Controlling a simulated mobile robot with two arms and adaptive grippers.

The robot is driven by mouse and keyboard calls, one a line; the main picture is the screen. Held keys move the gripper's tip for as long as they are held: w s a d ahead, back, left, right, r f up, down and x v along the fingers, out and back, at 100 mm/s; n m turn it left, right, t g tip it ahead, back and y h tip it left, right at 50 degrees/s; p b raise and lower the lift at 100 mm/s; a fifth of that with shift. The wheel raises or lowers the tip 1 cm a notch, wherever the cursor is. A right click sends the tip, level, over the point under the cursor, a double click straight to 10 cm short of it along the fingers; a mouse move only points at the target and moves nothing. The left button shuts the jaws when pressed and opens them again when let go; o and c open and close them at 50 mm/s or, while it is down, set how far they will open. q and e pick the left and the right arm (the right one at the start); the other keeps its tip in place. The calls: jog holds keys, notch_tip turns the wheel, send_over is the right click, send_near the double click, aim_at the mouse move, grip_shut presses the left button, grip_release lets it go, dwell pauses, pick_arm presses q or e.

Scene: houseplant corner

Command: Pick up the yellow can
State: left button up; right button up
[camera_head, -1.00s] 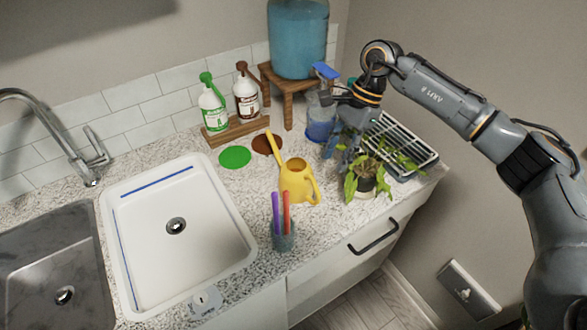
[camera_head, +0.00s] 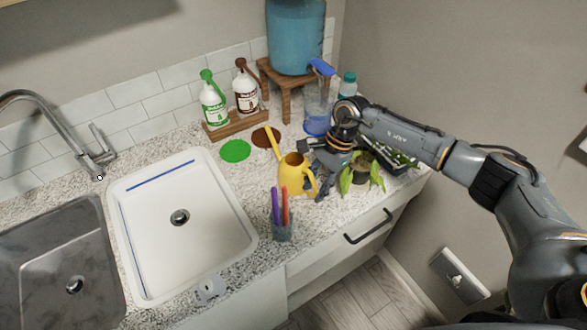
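The yellow can (camera_head: 290,178) is a watering can with a long spout, standing upright on the speckled counter with its handle towards the right. My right gripper (camera_head: 315,169) is just right of the can, at the handle side. Its fingers look spread apart, one towards the back and one towards the front. Whether a finger touches the handle I cannot tell. The gripper and wrist hide part of the potted plant (camera_head: 361,175) behind them. My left gripper is not in view.
A cup (camera_head: 282,232) with purple and red sticks stands in front of the can. A green disc (camera_head: 235,151) and brown disc (camera_head: 266,137) lie behind it. A white basin (camera_head: 233,215) is at left.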

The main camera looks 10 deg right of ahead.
jog(key=c, duration=0.7)
grip_shut()
jog(key=shift+r, duration=0.15)
